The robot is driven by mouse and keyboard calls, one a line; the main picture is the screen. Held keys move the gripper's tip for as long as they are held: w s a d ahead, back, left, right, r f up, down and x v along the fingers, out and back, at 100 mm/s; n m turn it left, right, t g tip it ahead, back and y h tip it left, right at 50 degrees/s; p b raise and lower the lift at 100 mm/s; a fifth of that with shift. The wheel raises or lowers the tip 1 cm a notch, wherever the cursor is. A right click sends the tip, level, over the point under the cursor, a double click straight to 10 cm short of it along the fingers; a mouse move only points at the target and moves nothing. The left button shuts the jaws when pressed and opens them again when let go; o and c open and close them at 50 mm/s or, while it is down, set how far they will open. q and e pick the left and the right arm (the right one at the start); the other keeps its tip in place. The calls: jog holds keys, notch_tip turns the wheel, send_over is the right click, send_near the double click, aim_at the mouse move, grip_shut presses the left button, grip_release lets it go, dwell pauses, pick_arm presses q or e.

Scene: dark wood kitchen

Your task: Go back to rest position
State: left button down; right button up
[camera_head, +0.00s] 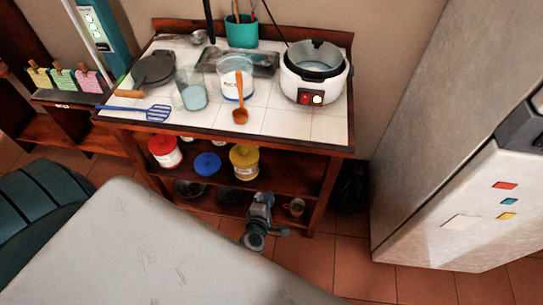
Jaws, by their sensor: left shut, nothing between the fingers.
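The grey mechanical shape beyond the edge of the large grey surface appears to be my left gripper (262,203). It is low in front of the wooden kitchen cart (225,128), small in the picture, shut and with nothing visible in its fingers. It looks apart from the things on the shelves, though its exact distance from the lower shelf is hard to tell. My right gripper is not in view.
The cart holds a white cooker (316,74), a clear jug (192,91), a measuring cup (230,84), an orange spoon (240,105) and a blue spatula (143,112). Jars (244,161) stand below. A fridge (470,200) is right. Tiled floor (345,255) is open between.

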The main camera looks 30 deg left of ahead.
pick_arm(q)
jog(key=s+f+m+g+h, duration=0.25)
jog(key=s+f+m, duration=0.35)
jog(key=f, duration=0.4)
jog(key=s+f+m+g+h, duration=0.1)
jog(key=s+f+m+g, duration=0.2)
jog(key=s+f+m, duration=0.55)
jog(key=s+a+f+m+g, duration=0.2)
jog(key=s+f+m, duration=0.1)
jog(key=s, duration=0.4)
jog(key=s+a+f+m+g, duration=0.2)
jog(key=s+a+f+g, duration=0.1)
jog(key=s+f, duration=0.3)
jog(key=s+a+f+m+g+y, duration=0.1)
jog(key=s+f, duration=0.4)
jog(key=s, duration=0.5)
jog(key=a+m+g, duration=0.1)
jog(key=m, duration=0.1)
jog(key=shift+a+f+m, duration=0.15)
jog(key=shift+m, duration=0.2)
